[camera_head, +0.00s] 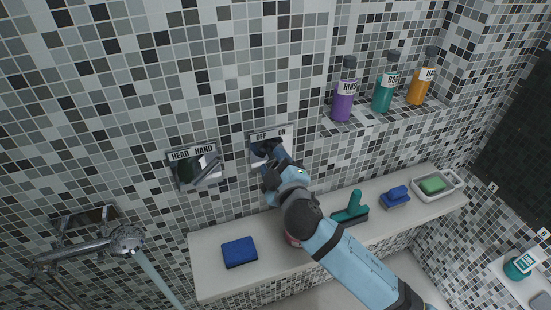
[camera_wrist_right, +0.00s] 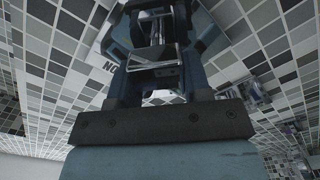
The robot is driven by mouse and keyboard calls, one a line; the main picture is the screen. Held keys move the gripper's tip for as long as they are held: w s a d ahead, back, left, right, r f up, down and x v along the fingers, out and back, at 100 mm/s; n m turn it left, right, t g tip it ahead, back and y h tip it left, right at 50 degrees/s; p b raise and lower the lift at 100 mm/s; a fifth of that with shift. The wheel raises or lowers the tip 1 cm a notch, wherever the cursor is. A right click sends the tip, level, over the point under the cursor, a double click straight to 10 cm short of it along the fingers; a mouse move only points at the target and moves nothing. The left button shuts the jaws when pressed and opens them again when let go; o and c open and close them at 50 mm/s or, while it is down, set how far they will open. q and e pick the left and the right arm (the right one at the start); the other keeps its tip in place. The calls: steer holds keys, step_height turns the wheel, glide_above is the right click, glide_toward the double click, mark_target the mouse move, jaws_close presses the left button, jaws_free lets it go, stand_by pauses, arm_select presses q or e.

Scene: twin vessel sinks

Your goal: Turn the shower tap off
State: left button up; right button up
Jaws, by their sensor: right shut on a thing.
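The shower tap's wall plate (camera_head: 285,134), marked OFF on the left and ON on the right, is on the tiled wall. My right gripper (camera_head: 268,160) is at this plate and hides most of the handle in the head view. In the right wrist view, my right gripper (camera_wrist_right: 157,48) is shut on the shiny tap handle (camera_wrist_right: 156,30), with part of a label beside it. The exact angle of the handle is hard to tell. Water (camera_head: 158,278) runs from the shower head (camera_head: 127,240) at lower left. My left gripper is not in view.
A HEAD/HAND lever plate (camera_head: 195,167) is just left of the tap. Below, a ledge (camera_head: 215,285) carries a blue sponge (camera_head: 240,252), a green-handled tool (camera_head: 352,208), a blue brush (camera_head: 396,197) and a soap dish (camera_head: 455,181). Three bottles stand on the upper shelf (camera_head: 390,120).

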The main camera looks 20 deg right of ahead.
steer(key=n+p, duration=0.3)
steer(key=n, duration=0.2)
steer(key=shift+a+f+n, duration=0.1)
steer(key=shift+n, duration=0.3)
steer(key=shift+f+n+p, duration=0.1)
steer(key=shift+n+p, duration=0.3)
steer(key=shift+n, duration=0.6)
steer(key=o, duration=0.9)
steer(key=shift+s+f, duration=0.1)
